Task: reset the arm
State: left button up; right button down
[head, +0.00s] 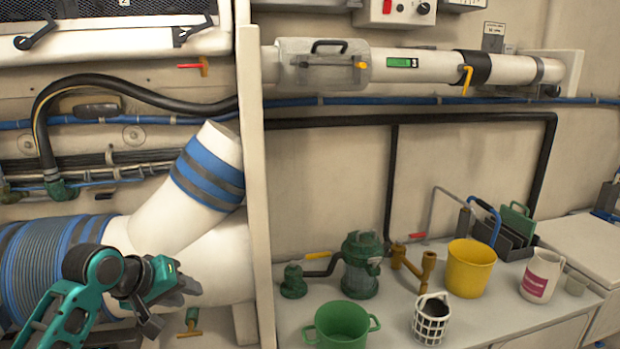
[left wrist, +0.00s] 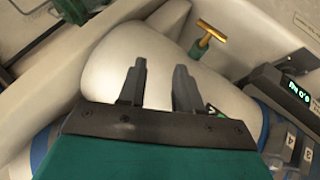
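My left arm (head: 75,295) comes in from the lower left, bent, with teal and dark grey links. Its gripper (head: 175,306) is in front of the large white duct (head: 210,262). In the left wrist view the two dark fingers of the gripper (left wrist: 160,82) stand apart with nothing between them, and the white duct (left wrist: 215,100) is behind them. I cannot tell whether the fingers touch the duct. My right gripper is in neither view.
A white post (head: 255,190) stands right of the duct. The bench (head: 390,318) to its right holds a green pot (head: 341,325), green strainer (head: 360,265), white basket (head: 431,318), yellow bucket (head: 470,268) and white jug (head: 541,276). A brass T-handle valve (head: 190,322) is below the gripper.

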pick_arm(q)
jog(key=s+d+f+m+g, duration=0.1)
jog(key=s+d+f+m, duration=0.15)
jog(key=s+f, duration=0.5)
jog(key=s+f+m+g+y, duration=0.2)
jog(key=s+f, duration=0.1)
jog(key=s, duration=1)
jog(key=s+f+m+g+y, duration=0.1)
jog(key=s+f+m, duration=0.15)
jog(key=s, duration=0.95)
jog(key=w+d+f+t+h, duration=0.1)
jog(key=w+d+f+t, duration=0.2)
jog(key=w+f+t, duration=0.4)
jog(key=shift+d+f, duration=0.2)
jog(key=shift+f, duration=0.8)
jog(key=shift+w, duration=0.15)
